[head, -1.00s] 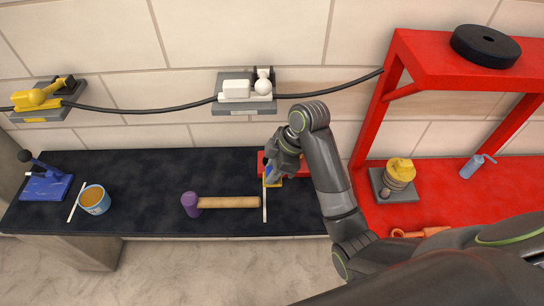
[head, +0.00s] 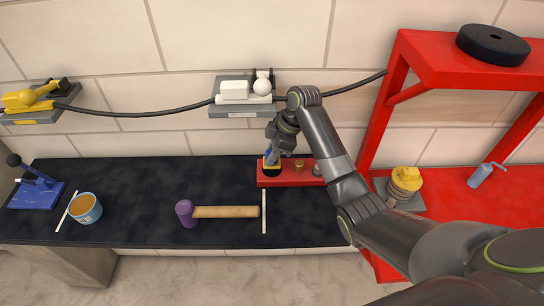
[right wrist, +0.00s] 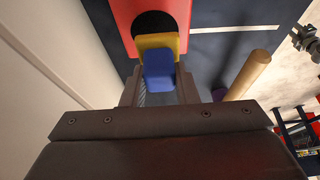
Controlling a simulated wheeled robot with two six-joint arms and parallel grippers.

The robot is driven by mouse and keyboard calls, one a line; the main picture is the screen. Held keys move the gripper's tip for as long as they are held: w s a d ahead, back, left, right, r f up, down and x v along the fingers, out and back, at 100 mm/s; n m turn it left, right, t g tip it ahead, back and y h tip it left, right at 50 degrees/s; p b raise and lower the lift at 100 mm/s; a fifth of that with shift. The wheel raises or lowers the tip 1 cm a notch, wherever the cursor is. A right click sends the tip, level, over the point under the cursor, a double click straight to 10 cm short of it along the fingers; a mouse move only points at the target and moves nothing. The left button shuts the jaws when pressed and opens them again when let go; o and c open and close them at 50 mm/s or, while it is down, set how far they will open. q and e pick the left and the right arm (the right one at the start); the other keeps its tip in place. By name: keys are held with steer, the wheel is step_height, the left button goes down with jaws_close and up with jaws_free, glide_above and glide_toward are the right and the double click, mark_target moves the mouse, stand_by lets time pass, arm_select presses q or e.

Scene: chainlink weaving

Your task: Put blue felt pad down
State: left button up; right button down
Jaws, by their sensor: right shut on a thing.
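The blue felt pad (right wrist: 159,70) is between the fingers of my right gripper (right wrist: 159,88), which is shut on it. A yellow part (right wrist: 158,42) sits against its far side. In the head view, the blue piece (head: 268,159) shows just below my right gripper (head: 271,152), over the left end of a red rack (head: 298,182). A dark round area (right wrist: 154,22) on the rack shows beyond the yellow part. I cannot tell whether the piece touches the rack. My left gripper is not in view.
A purple-headed mallet (head: 226,212) and a white strip (head: 264,212) lie on the dark counter (head: 130,180). A cup (head: 85,208) and a blue tool (head: 35,190) stand at left. A red frame (head: 382,130) rises at right. A cable (head: 130,113) runs along the wall.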

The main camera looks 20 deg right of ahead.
steer(key=shift+f, duration=0.85)
steer(key=shift+w+f+p, duration=0.2)
steer(key=shift+f+p, duration=0.3)
steer(key=shift+p, duration=0.1)
steer(key=shift+f, duration=0.1)
steer(key=shift+f, duration=0.1)
steer(key=c, duration=1.1)
jaws_free()
